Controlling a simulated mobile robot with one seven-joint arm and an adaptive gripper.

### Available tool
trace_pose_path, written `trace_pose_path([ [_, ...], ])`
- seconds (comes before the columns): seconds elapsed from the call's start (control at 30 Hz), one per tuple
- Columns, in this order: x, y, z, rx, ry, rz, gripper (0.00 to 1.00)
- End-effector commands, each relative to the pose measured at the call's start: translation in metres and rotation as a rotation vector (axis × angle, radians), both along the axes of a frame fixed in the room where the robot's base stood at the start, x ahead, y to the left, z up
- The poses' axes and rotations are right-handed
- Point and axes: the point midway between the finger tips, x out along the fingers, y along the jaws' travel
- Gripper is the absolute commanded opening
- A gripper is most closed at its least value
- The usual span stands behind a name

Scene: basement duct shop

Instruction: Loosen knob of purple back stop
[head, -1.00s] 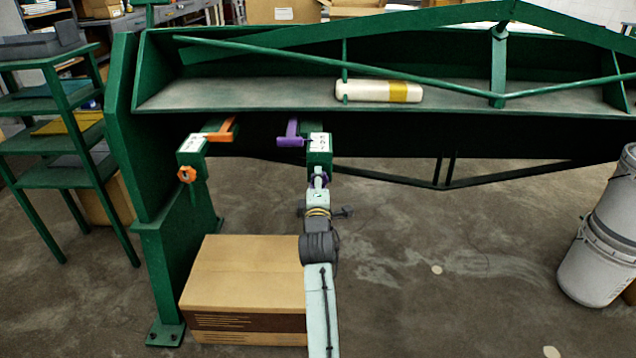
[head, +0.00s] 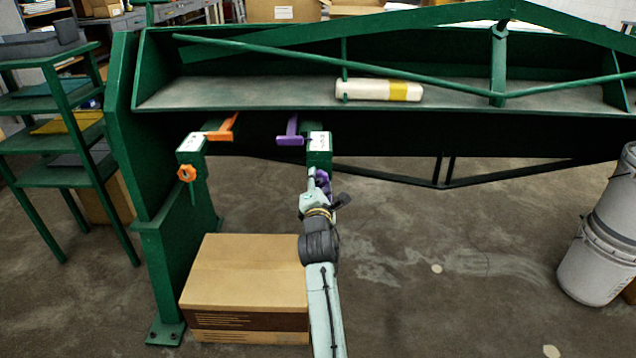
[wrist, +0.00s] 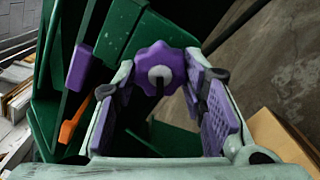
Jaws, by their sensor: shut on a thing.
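The purple back stop (head: 291,133) sticks out to the left of a green block with a white label (head: 319,141) under the green brake's shelf. Its lobed purple knob (wrist: 160,68) shows in the wrist view, with a pale round centre, between the two fingers of my gripper (wrist: 163,82). My gripper is shut on the knob, and its fingers have purple pads. In the head view my gripper (head: 319,181) is just below the block and partly hides the knob. The purple stop also shows in the wrist view (wrist: 78,67).
A second stop, orange (head: 222,131), with an orange knob (head: 187,173), is to the left. A cardboard box (head: 245,280) stands on the floor left of my arm. White buckets (head: 590,260) stand at the right. A white and yellow roll (head: 378,90) lies on the shelf.

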Motion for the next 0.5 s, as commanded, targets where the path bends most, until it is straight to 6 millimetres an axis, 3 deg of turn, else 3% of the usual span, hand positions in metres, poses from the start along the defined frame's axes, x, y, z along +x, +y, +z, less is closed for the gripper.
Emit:
trace_pose_path([
  [0.37, 0.0001, 0.0011, -0.0001, -0.006, 0.000, 0.002, 0.10],
  [0.4, 0.0001, 0.0011, -0.0001, -0.006, 0.000, 0.002, 0.40],
  [0.5, 0.0001, 0.0009, -0.0001, -0.005, 0.001, 0.001, 0.47],
])
